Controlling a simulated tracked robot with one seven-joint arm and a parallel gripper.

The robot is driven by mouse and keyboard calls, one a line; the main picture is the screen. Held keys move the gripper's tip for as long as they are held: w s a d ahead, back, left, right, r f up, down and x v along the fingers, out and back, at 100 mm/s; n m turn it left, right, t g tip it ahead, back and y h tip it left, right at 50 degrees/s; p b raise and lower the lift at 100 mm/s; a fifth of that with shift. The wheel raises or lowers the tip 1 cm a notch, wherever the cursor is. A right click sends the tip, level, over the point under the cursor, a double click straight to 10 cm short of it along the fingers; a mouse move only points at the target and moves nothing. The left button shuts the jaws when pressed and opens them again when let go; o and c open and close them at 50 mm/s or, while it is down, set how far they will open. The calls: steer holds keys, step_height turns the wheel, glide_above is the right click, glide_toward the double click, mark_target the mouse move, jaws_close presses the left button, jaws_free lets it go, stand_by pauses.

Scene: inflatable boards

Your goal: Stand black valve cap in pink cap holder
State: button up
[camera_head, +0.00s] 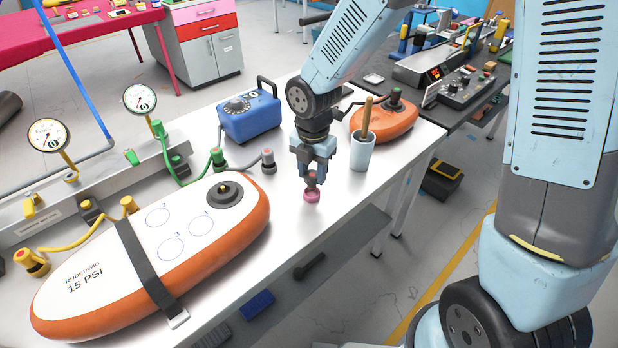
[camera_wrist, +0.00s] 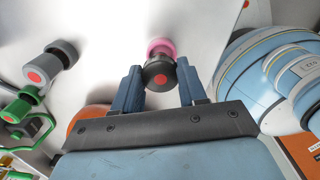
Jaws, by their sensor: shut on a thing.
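The black valve cap (camera_head: 312,179) is between the fingers of my gripper (camera_head: 315,168), over the pink cap holder (camera_head: 311,196) on the white bench. In the wrist view the fingers of my gripper (camera_wrist: 158,88) stand on both sides of the dark cap (camera_wrist: 159,75), which shows a red centre. The pink cap holder (camera_wrist: 161,45) shows just past the cap and is partly hidden by it. The cap looks roughly upright and in line with the holder. I cannot tell whether its lower end is inside the holder or just above it.
A white cup (camera_head: 362,153) with a wooden-handled tool stands right of my gripper. The orange-and-white inflatable board (camera_head: 180,237) lies left. A grey fitting (camera_head: 268,160), a blue box (camera_head: 249,115) and an orange piece (camera_head: 385,122) are nearby. Bare bench lies in front, up to its edge.

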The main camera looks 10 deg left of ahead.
mark_target(313, 174)
steer(key=shift+s+f, duration=0.1)
steer(key=shift+f, duration=1.2)
steer(key=o, duration=1)
step_height(313, 174, up, 12)
steer(key=shift+r, duration=0.1)
